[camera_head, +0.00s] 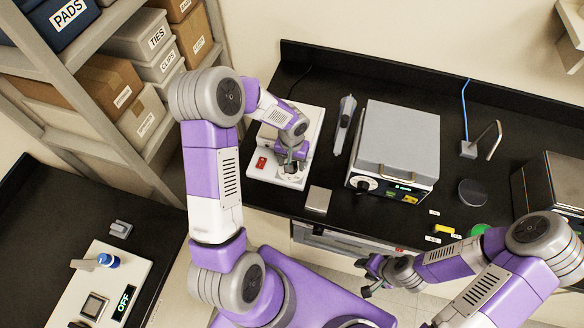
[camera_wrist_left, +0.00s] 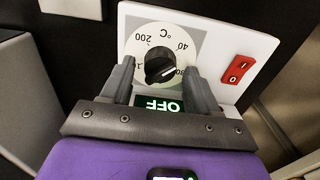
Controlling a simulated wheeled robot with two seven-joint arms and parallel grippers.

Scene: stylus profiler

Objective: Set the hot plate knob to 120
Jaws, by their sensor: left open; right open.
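The hot plate (camera_head: 262,178) is a white unit on the black bench, with a red rocker switch (camera_head: 261,162). A small display (camera_wrist_left: 160,104) reads OFF. My left gripper (camera_head: 291,160) is over the hot plate, open, its fingers (camera_wrist_left: 160,75) on either side of the knob; contact cannot be told. My right gripper (camera_head: 370,275) is open and empty, in front of the bench.
A grey-lidded instrument (camera_head: 398,135) with a front dial stands right of the hot plate, a pen-like tool (camera_head: 344,122) between them. A small grey block (camera_head: 318,199) lies near the front edge. Another unit (camera_head: 125,270) with an OFF display stands at lower left.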

